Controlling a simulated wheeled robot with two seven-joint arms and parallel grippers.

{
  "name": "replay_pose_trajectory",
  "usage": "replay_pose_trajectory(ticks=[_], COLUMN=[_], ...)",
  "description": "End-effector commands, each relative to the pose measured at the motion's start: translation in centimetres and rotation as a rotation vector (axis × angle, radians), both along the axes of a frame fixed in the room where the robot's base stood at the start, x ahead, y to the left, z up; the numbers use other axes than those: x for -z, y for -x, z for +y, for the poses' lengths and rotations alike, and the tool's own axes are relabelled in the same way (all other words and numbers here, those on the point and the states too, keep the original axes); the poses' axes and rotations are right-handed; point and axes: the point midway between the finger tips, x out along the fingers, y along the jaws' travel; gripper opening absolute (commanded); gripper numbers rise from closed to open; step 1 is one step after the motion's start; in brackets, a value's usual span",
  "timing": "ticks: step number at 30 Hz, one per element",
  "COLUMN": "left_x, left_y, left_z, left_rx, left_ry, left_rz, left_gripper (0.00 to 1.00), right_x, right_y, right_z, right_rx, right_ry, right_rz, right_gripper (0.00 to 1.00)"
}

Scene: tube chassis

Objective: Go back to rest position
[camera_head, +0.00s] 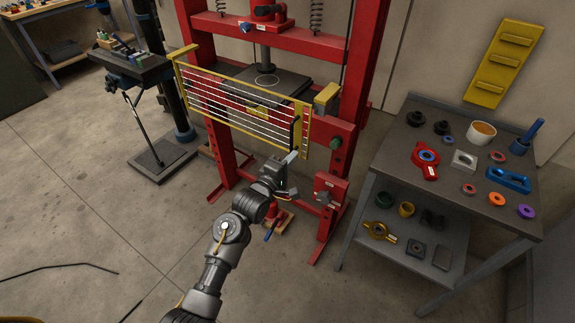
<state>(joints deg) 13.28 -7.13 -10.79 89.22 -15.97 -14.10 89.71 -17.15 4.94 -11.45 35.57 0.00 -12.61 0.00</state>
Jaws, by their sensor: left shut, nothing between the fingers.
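My left gripper (290,158) is at the end of my dark grey arm, which reaches up from the bottom of the head view. It is shut and empty. Its tip shows just below the black handle (296,132) of a yellow-framed mesh guard (235,107). I cannot tell whether the tip touches the handle. The guard stands across the front of a red press (339,129). My right gripper is not in view.
A grey two-level table (398,142) with rings, blocks and tools stands at the right. A dark stand (160,158) is at the left of the press. A red jack-like object (271,212) is low under the press. The concrete floor at left is mostly clear.

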Motion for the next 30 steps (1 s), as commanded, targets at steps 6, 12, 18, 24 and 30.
replay_pose_trajectory(ticks=[6, 12, 18, 24, 30], left_x=[0.1, 0.1, 0.1, 2.1, 17.2], left_y=[2.1, 2.4, 2.4, 2.0, 3.9], left_z=[0.9, 1.0, 1.0, 1.3, 3.9], left_rx=[0.003, 0.005, 0.005, -0.012, 0.046], left_ry=[0.001, 0.0, -0.015, -0.284, -0.811], left_rz=[0.003, 0.002, -0.004, -0.107, -0.05], left_gripper=[0.0, 0.0, 0.0, 0.0, 0.0], right_x=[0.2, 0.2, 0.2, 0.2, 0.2], right_y=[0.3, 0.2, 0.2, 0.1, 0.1], right_z=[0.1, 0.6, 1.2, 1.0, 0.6], right_rx=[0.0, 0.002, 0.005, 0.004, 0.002], right_ry=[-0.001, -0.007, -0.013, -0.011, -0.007], right_rz=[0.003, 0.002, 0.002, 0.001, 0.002], right_gripper=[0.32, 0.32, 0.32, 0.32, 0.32])
